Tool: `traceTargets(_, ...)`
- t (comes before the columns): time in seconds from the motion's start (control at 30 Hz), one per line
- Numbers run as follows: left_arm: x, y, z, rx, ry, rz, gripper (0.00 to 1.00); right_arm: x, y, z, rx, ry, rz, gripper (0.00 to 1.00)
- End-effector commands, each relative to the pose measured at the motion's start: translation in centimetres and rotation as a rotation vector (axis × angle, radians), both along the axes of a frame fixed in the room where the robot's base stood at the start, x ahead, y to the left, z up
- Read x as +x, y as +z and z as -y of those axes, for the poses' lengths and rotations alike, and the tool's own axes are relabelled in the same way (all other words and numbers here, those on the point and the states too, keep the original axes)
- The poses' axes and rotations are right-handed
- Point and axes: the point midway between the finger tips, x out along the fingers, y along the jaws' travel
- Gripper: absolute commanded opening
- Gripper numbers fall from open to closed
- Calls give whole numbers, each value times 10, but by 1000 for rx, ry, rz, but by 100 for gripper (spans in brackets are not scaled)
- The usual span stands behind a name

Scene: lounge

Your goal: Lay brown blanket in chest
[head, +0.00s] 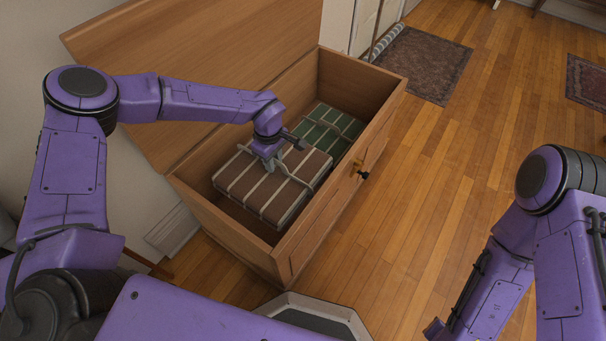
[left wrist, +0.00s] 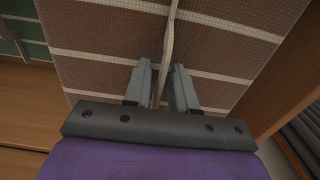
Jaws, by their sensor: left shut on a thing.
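The brown blanket (head: 260,192), folded and striped with pale lines, lies inside the open wooden chest (head: 232,232), in its near part. It also fills much of the left wrist view (left wrist: 95,62). My left gripper (head: 272,163) is over the blanket and shut on its pale strap; the strap runs between the two fingers in the left wrist view (left wrist: 160,85). The blanket sits below the chest's rim; whether it rests fully on the floor of the chest is hidden. My right arm shows at the right of the head view, but its gripper cannot be made out.
A green striped blanket (head: 325,132) lies in the far part of the chest, beside the brown one. The chest's lid (head: 190,50) stands open against the wall side. A dark latch (head: 363,174) is on the chest's front. Rugs (head: 428,65) lie on the wooden floor.

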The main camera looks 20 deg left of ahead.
Motion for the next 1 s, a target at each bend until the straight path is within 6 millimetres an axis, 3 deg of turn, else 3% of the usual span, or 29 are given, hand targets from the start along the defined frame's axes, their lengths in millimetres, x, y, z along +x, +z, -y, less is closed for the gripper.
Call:
traceTargets(0.03, 0, -26, 0, 0, 0, 1, 0, 0, -26, 0, 0, 0, 0, 43)
traceTargets(0.1, 0, -48, 0, 0, 0, 1, 0, 0, -48, 0, 1, -1, -1, 43)
traceTargets(0.3, 1, -92, 0, -1, 0, 2, 0, -1, -92, -1, 1, -1, -1, 43)
traceTargets(0.53, 0, -111, 0, 0, 0, 0, 0, -1, -106, -1, 2, -2, -2, 43)
traceTargets(1.0, 0, -194, 0, 0, 1, 0, 0, -5, -143, -3, 11, 0, -13, 43)
